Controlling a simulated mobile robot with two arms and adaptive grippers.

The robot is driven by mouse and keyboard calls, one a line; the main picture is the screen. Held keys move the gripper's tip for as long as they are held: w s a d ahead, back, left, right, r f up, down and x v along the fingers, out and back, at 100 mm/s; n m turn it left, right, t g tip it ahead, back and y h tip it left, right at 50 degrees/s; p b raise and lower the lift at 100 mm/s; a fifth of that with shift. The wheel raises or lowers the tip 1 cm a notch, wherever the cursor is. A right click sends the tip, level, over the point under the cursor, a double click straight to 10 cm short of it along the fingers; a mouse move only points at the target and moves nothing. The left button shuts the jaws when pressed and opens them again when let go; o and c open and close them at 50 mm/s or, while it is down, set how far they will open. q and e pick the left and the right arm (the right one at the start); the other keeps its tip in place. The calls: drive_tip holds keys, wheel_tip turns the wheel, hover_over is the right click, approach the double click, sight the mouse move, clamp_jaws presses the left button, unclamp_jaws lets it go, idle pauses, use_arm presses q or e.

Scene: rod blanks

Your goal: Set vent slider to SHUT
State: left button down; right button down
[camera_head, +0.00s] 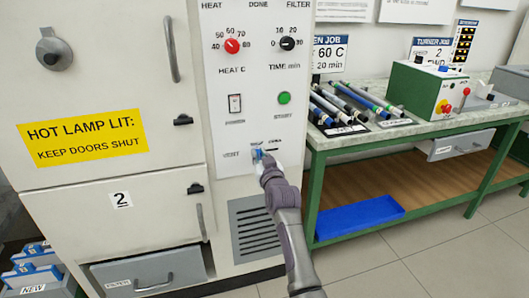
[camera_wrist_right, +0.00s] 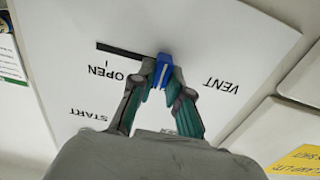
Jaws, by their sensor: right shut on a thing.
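The vent slider is a small blue knob (camera_wrist_right: 163,68) on a dark slot (camera_wrist_right: 120,48) in the white panel. In the right wrist view the knob is at the slot's right end, on the VENT side, away from the OPEN label (camera_wrist_right: 105,72). No SHUT label can be read there. In the head view the blue knob (camera_head: 257,154) shows at the panel's lower part, right of the VENT label (camera_head: 231,154). My right gripper (camera_wrist_right: 161,80) is shut on the knob; it also shows in the head view (camera_head: 263,157). My left gripper is out of view.
Above the slider are a power switch (camera_head: 235,103), a green start button (camera_head: 284,98) and two dials. A yellow sign (camera_head: 68,134) marks the cabinet door at left. A green bench (camera_head: 350,140) with rods stands at right. Floor in front is clear.

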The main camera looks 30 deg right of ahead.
drive_tip(key=shift+a+f, duration=0.1)
drive_tip(key=shift+a, duration=0.1)
drive_tip(key=c, duration=1.1)
unclamp_jaws()
drive_tip(key=shift+a, duration=0.15)
drive_tip(key=v, duration=1.2)
